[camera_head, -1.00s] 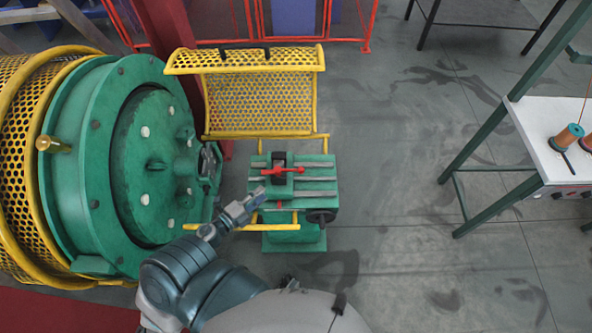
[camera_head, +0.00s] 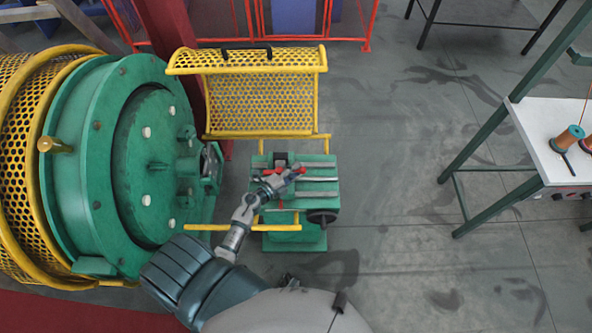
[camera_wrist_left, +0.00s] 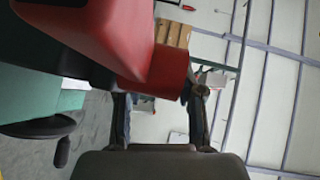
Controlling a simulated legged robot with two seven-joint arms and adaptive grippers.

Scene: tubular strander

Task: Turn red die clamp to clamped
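The red die clamp (camera_head: 300,171) sits on the green slotted die stand, beside a dark block. My left gripper (camera_head: 281,180) is over the stand, at the left part of the clamp's red lever, and covers some of it. In the left wrist view the clamp's red lever (camera_wrist_left: 130,45) fills the upper left, very close. The left gripper's two fingers (camera_wrist_left: 160,115) stand apart there, with the lever's red end between or just beyond their tips. I cannot tell whether they touch it. My right gripper is not in view.
The green stand (camera_head: 319,187) has a black handwheel (camera_head: 321,216) at its right front. A raised yellow mesh guard (camera_head: 258,100) stands behind it. The large green strander drum (camera_head: 150,165) is at left. A table with spools (camera_head: 568,138) stands right; the floor between is clear.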

